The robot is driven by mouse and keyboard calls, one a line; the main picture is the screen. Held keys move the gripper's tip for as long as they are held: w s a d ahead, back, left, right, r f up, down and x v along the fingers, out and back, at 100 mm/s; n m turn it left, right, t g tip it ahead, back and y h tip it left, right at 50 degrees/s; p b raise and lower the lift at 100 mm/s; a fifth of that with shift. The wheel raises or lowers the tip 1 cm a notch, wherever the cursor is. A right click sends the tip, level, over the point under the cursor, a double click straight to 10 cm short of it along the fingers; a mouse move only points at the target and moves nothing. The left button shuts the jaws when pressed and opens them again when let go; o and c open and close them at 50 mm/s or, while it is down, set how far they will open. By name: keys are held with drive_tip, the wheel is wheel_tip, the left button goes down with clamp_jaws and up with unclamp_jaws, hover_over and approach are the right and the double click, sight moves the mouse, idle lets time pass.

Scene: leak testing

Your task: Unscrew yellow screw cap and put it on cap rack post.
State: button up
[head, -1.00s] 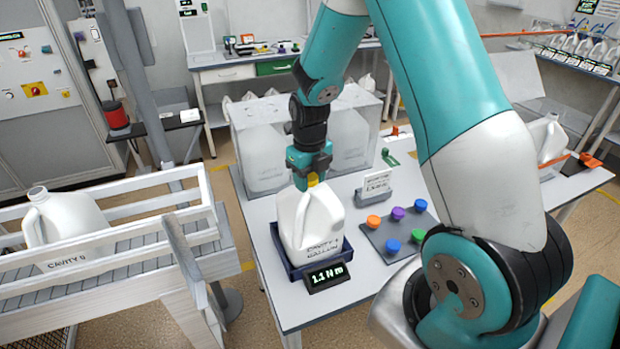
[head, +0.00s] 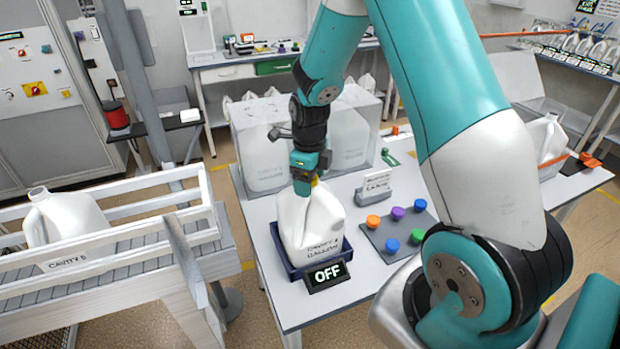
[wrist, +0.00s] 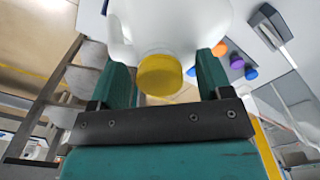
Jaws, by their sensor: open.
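The yellow screw cap (wrist: 160,75) sits on the neck of a white jug (head: 308,222). My gripper (wrist: 170,88) is open, with one teal finger on each side of the cap and a visible gap on both sides. In the head view my gripper (head: 303,188) points down over the jug and mostly hides the cap. The jug stands upright in a dark blue holder (head: 290,272). The cap rack (head: 375,238) is a grey plate to the right, bearing orange, purple, blue and green caps. I cannot make out a bare post on it.
A display (head: 328,275) in front of the jug reads OFF. A small sign (head: 374,188) stands behind the rack. A clear box (head: 350,130) with jugs stands behind my gripper. Another jug (head: 65,220) is on the conveyor (head: 130,255) at left.

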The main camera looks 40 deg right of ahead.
drive_tip(key=shift+r+p, duration=0.9)
drive_tip(key=shift+r, duration=0.35)
drive_tip(key=m, duration=0.6)
drive_tip(key=shift+f, duration=0.1)
drive_tip(key=shift+f+b, duration=0.85)
drive_tip(key=shift+f, duration=0.4)
drive_tip(key=shift+r, duration=0.1)
drive_tip(key=c, duration=1.3)
